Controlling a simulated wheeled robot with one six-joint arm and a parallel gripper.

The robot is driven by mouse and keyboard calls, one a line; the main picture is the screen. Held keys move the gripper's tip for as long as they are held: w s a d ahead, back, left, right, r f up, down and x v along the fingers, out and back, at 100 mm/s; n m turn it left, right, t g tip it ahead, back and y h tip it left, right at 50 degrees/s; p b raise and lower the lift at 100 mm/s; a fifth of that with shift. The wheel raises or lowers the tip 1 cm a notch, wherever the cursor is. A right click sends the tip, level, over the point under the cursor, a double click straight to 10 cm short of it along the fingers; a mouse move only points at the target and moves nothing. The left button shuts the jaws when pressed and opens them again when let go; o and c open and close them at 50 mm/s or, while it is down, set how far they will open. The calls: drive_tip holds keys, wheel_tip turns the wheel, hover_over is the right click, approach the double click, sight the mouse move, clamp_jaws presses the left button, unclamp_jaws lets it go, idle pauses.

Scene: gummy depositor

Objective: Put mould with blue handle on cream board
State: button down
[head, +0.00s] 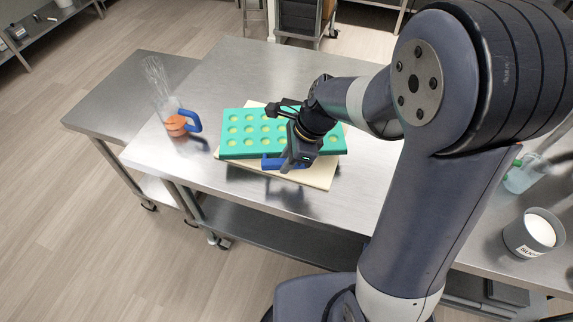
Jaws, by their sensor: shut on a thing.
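The teal mould (240,143) has rows of round cavities with yellowish filling, and its blue handle (270,163) shows along its near side. It lies level over the cream board (318,178), whose near edge and corners stick out around it. I cannot tell whether the mould rests on the board or is slightly above it. My gripper (289,164) comes down at the mould's near side and is shut on the blue handle. My wrist hides part of the mould's right half and its far edge.
A clear jug with a blue handle (193,122), orange contents and a whisk stands left of the board. A grey sugar tub (530,236) and a clear container (520,176) stand at the right. The steel table (225,70) is clear behind the board. A lower steel table (105,110) adjoins at left.

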drive_tip(key=shift+f, duration=1.65)
drive_tip(key=shift+f, duration=0.15)
drive_tip(key=c, duration=1.3)
unclamp_jaws()
drive_tip(key=shift+r, duration=0.35)
drive_tip(key=v, duration=1.2)
